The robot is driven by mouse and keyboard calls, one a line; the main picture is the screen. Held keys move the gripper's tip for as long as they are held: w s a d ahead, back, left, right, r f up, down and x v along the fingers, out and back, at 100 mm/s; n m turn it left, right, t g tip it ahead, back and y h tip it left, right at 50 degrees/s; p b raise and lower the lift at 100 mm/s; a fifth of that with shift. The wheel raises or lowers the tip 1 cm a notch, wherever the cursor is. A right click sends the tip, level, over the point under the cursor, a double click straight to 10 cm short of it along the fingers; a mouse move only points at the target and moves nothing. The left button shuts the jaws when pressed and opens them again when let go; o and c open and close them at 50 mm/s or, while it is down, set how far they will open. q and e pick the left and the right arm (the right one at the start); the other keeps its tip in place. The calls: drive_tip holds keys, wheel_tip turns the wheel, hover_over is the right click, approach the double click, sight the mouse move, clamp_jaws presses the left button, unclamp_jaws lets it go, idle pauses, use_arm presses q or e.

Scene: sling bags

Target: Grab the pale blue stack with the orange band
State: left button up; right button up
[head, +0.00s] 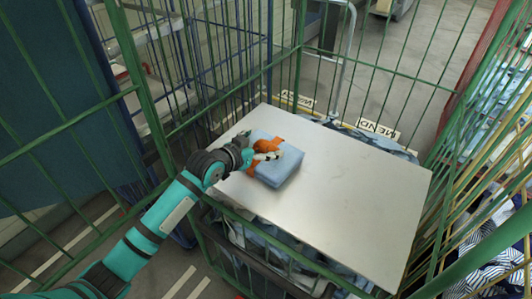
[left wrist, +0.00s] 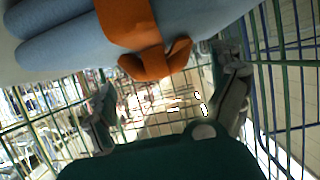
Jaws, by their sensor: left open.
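The pale blue stack (head: 281,173) lies flat on a light grey board (head: 350,200), towards its back left part. An orange band (head: 252,166) with a knot wraps the stack. My left gripper (head: 268,154) is at the stack's left back side, close to the knot, and partly hides the band. In the left wrist view the folded blue stack (left wrist: 60,35) fills the top, with the orange band (left wrist: 135,25) and its knot lying between the spread fingers (left wrist: 165,75). The fingers are open; I cannot tell whether they touch the knot. My right gripper is not in view.
Green wire cage walls (head: 375,75) surround the board. Blue cloth bundles (head: 262,240) lie below its front edge. Striped cloth (head: 495,255) fills a cage at right. The board's right half is clear.

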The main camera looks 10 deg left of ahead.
use_arm(q)
drive_tip(key=x, duration=0.2)
drive_tip(key=shift+w+d+f, duration=0.15)
drive_tip(key=shift+w, duration=0.1)
drive_tip(key=shift+s, duration=0.1)
drive_tip(key=c, duration=1.7)
drive_tip(key=shift+c, duration=0.4)
